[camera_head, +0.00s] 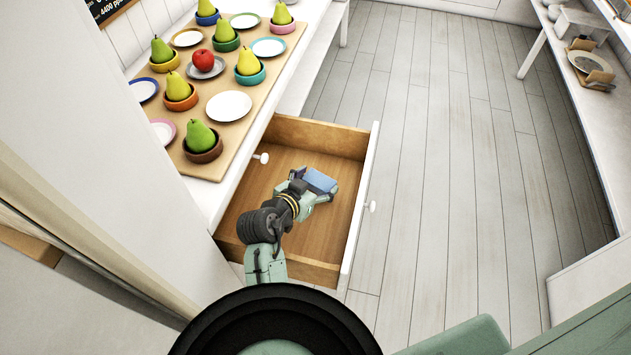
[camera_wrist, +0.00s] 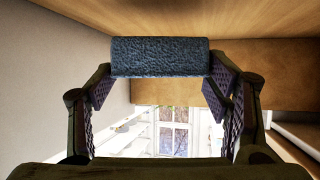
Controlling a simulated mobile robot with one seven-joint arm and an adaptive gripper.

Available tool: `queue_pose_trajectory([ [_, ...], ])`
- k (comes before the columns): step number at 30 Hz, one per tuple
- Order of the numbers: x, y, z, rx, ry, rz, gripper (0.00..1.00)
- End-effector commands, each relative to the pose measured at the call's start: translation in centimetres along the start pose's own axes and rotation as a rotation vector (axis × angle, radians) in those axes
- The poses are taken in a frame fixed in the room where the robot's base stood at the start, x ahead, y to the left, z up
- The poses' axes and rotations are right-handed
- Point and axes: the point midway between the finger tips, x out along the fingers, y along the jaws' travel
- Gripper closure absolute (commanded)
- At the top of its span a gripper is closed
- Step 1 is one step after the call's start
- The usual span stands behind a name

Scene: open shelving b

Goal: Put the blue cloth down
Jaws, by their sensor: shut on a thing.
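A folded blue cloth (camera_head: 320,182) is held at the end of my arm, within the outline of an open wooden drawer (camera_head: 328,238). My gripper (camera_head: 304,188) is shut on the cloth. In the wrist view the cloth (camera_wrist: 160,57) spans the space between the two fingers of my gripper (camera_wrist: 160,85), its textured face toward the camera. I cannot tell whether the cloth touches the drawer floor. Apart from my arm and the cloth, the drawer looks empty.
The drawer's white front (camera_head: 360,205) and wooden sides surround my gripper. A white counter stands at the left, with a wooden board (camera_head: 250,103) bearing pears in bowls, plates and a red apple (camera_head: 203,60). Open floor (camera_head: 450,180) lies to the right, before another shelf.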

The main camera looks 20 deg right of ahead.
Motion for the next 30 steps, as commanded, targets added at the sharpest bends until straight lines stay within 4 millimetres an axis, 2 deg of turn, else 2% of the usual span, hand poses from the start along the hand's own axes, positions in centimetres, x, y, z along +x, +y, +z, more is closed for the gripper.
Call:
queue_pose_trajectory([
  [20,0.6,0.0,1.0,0.0,0.001,0.0,0.56],
  [21,0.6,0.0,1.0,0.0,0.0,0.001,0.27],
  [30,0.6,0.0,1.1,-0.001,-0.002,0.002,0.07],
])
